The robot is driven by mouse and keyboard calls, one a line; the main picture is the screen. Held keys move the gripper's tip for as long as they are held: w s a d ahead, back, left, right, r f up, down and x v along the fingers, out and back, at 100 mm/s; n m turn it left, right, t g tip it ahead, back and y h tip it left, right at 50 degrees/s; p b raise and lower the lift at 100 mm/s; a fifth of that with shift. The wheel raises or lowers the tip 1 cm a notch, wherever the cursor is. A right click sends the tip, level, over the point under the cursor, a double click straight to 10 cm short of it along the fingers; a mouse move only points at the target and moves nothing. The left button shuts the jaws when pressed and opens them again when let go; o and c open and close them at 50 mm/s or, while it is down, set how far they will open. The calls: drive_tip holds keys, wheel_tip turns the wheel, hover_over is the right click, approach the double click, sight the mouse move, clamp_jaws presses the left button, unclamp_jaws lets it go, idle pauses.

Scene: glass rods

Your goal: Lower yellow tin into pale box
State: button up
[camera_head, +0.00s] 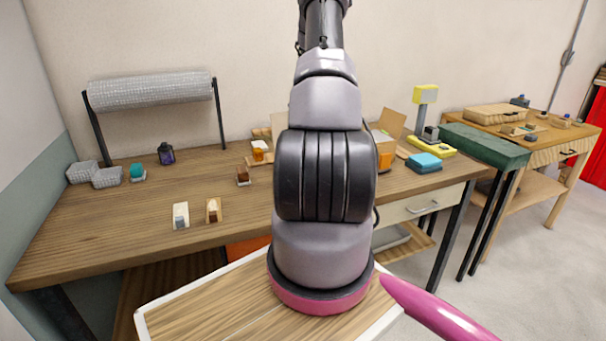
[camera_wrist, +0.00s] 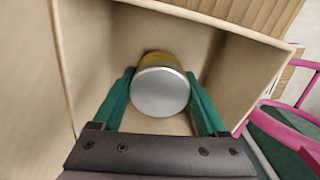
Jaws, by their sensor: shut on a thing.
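My gripper (camera_wrist: 160,76) has green fingers on both sides of the yellow tin (camera_wrist: 160,93) and is shut on it. The tin shows its round silver end toward the wrist camera, with a strip of yellow side beyond it. The tin and fingertips are within the walls of the pale box (camera_wrist: 232,73), an open beige box. Whether the tin touches the box floor I cannot tell. In the head view my arm hides the gripper and the tin.
The left front of the table has free room.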

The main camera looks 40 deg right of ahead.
drive_tip(key=shift+f, duration=0.45)
idle(0.4)
drive_tip(key=o, duration=1.4)
